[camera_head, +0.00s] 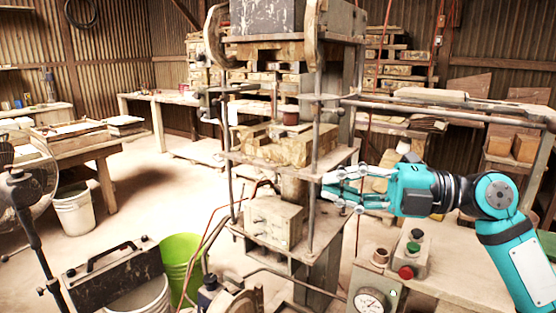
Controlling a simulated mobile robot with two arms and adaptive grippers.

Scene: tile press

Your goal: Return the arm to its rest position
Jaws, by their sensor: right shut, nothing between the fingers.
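My right gripper (342,190) is on the end of the teal right arm, which comes in from the right. Its silver fingers are shut and empty, pointing left beside the lower right side of the tile press (290,145). I cannot tell whether the fingertips touch the press's post. A control box (411,262) with a green button (414,247) and a red button (406,272) is below the arm. My left gripper does not show.
A green bucket (180,262) and a white bucket (75,212) stand on the floor. A fan (25,185) is at the left edge. A pressure gauge (369,300) is at the bottom. A rail frame (450,112) is behind the arm.

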